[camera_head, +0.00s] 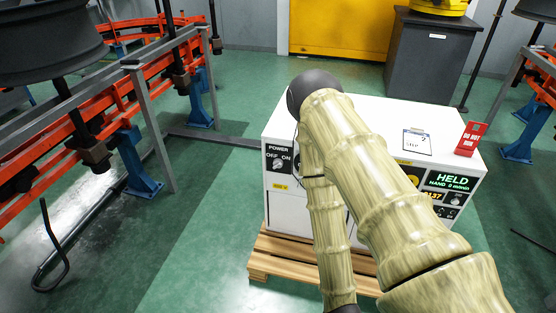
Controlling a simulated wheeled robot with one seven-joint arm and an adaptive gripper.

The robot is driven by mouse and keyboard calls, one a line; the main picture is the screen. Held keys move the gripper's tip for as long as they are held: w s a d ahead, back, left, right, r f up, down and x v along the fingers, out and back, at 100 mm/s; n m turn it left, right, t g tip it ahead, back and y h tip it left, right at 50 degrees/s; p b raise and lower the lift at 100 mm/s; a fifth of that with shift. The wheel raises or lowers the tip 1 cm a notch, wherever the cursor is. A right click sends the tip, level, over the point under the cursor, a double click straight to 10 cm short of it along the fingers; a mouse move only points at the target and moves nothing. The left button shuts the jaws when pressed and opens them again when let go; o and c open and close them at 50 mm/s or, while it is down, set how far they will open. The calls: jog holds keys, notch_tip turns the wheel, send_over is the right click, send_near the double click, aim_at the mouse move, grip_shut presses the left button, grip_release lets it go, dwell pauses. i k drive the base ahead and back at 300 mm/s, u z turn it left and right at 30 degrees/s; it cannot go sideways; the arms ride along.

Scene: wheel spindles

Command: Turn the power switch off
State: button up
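The power switch (278,164) is a small rotary knob on a black panel labelled POWER, OFF and ON. It sits at the upper left of the front of a white control cabinet (375,112). The knob is too small to tell which way it points. My bamboo-textured arm (375,165) reaches up from the lower right to a dark elbow, then folds down in front of the cabinet, just right of the switch panel. My gripper is not in view; the arm runs out at the bottom edge. Nothing is seen touching the switch.
The cabinet stands on a wooden pallet (262,262). A clipboard (417,142) and a red sign (470,138) are on its top. A lit HELD display (450,181) is at front right. An orange rail frame (110,103) stands left.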

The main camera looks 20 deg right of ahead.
aim_at(277, 162)
jog(key=k, duration=1.15)
jog(key=u, duration=0.85)
jog(key=i, duration=1.8)
jog(key=z, duration=0.85)
